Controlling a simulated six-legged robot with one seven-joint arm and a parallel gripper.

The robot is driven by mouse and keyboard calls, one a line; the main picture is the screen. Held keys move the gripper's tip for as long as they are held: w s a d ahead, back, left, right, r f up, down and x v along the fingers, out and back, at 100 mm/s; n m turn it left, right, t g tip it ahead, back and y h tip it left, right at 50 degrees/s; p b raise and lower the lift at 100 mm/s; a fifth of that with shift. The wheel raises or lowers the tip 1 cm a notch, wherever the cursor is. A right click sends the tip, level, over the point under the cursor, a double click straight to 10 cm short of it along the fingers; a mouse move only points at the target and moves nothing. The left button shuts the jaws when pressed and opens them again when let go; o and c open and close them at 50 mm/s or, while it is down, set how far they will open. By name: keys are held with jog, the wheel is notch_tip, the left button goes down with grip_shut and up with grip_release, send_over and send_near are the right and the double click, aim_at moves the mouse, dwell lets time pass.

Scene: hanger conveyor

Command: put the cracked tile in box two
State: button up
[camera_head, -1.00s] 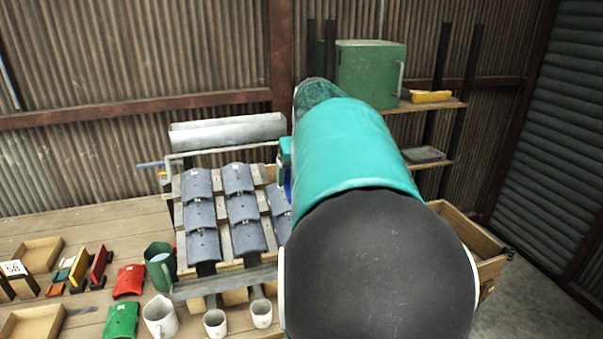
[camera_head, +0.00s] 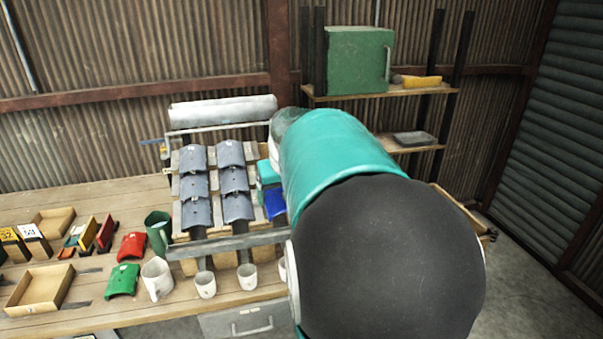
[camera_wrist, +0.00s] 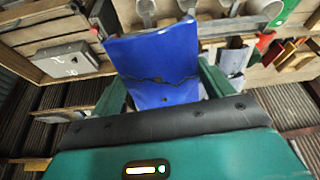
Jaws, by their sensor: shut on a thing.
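The cracked tile is a blue curved tile (camera_wrist: 155,52) in the wrist view, with a dark jagged crack across it. My gripper (camera_wrist: 162,88) is shut on it, a teal finger at each side. In the head view the blue tile (camera_head: 275,204) shows partly beside my arm, in front of the right side of the tile rack (camera_head: 240,240). Two open wooden boxes, one behind (camera_head: 53,222) and one in front (camera_head: 40,288), lie on the table at left.
Grey tiles (camera_head: 235,180) lie on the sloped rack. A shelf at the back holds a green case (camera_head: 360,60). My arm hides the right side.

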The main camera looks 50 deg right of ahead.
jog(key=w+a+f+n, duration=0.1)
jog(key=w+a+f, duration=0.3)
jog(key=a+f, duration=0.5)
jog(key=w+a+f+n+y, duration=0.1)
jog(key=w+a+f, duration=0.4)
jog(key=a+f, duration=0.5)
jog(key=w+a+f+n+y, duration=0.1)
jog(key=w+a+f+n, duration=0.2)
jog(key=a+f, duration=0.7)
jog(key=shift+w+f, duration=0.15)
jog(key=shift+w, duration=0.75)
